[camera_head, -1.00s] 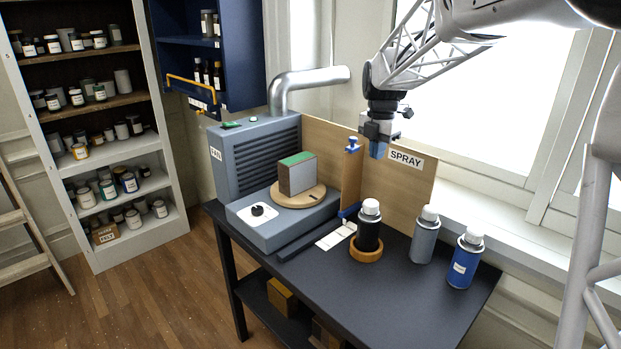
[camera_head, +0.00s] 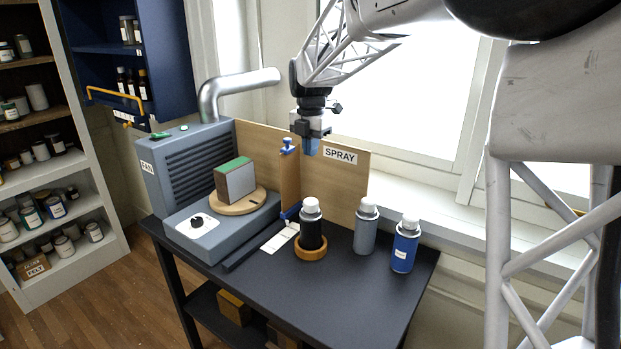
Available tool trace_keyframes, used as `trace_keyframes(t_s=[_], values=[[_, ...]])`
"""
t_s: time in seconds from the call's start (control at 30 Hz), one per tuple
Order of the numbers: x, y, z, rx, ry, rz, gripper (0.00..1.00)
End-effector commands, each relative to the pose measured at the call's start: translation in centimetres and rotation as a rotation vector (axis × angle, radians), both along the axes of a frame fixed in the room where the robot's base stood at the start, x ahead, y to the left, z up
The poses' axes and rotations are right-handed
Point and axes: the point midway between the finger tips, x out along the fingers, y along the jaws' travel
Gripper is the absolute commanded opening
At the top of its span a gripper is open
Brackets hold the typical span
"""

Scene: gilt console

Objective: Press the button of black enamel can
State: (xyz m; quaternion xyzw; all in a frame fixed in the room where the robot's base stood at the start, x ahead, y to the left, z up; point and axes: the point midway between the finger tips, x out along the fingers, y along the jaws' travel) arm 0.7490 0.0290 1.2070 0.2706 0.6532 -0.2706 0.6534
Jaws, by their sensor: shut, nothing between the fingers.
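The black enamel can (camera_head: 313,234) stands upright in a round orange-brown ring holder (camera_head: 312,253) on the dark table. Its top is white, and I cannot make out the button on it. My gripper (camera_head: 311,150) hangs above and behind the can in the picture, with its blue fingertips pointing down, in front of the wooden back panel. The fingers look shut and hold nothing. The gripper is clear of the can.
A grey can (camera_head: 366,232) and a blue can (camera_head: 404,249) stand right of the black can. A wooden divider with blue clamps (camera_head: 289,180) stands left of my gripper. The grey fan unit (camera_head: 170,165) has a turntable (camera_head: 237,202) bearing a block (camera_head: 234,180). The front tabletop (camera_head: 350,295) is clear.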

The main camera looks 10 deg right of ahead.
Motion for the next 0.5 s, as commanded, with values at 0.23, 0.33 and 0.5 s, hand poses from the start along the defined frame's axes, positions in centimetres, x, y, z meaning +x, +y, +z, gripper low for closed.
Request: trace_keyframes(t_s=[0.23,0.33,0.5], values=[[0.0,0.0,-1.5,0.000,0.001,0.000,0.00],[0.0,0.0,-2.6,0.000,0.003,0.000,0.00],[0.0,0.0,-4.9,0.000,0.001,0.000,0.00]])
